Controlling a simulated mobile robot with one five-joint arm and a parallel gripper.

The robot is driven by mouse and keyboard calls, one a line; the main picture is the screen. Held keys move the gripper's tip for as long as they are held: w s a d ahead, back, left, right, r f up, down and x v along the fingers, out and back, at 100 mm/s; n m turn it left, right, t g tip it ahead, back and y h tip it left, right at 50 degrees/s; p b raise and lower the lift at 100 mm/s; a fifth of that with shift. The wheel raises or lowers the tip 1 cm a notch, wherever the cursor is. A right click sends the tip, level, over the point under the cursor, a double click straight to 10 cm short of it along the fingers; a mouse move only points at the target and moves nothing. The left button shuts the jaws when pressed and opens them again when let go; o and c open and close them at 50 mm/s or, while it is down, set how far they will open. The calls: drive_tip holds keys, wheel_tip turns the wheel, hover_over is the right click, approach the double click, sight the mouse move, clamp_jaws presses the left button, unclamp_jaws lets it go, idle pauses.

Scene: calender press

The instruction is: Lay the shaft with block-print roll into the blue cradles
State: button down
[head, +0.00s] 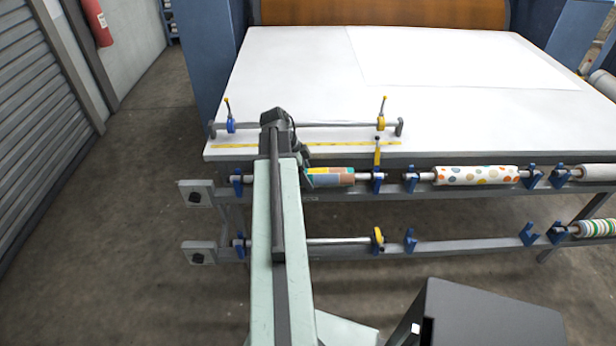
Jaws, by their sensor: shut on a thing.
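The block-print roll (333,177), patched in teal, yellow, orange and brown, lies level along the table's front edge on its pale shaft. My arm hides the roll's left part. My gripper (306,170) is shut on the shaft with the roll, at the roll's visible left end; its fingers are mostly hidden. The shaft's right end is at the right blue cradle (378,186), which has a raised yellow latch (377,152). Its left end is at the left blue cradle (238,186). I cannot tell whether the shaft rests in the cradles or just above them.
A dotted roll (476,175) sits in cradles to the right. A lower rail holds a bare shaft (338,241) with a yellow collar, and empty blue cradles (529,235). A bar (340,125) with blue and yellow clamps runs along the white table (300,75). Floor at left is clear.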

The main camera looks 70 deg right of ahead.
drive_tip(key=shift+f, duration=0.2)
drive_tip(key=shift+c, duration=2.1)
unclamp_jaws()
drive_tip(key=shift+r, duration=0.1)
drive_tip(key=p+v, duration=0.7)
drive_tip(key=v, duration=0.1)
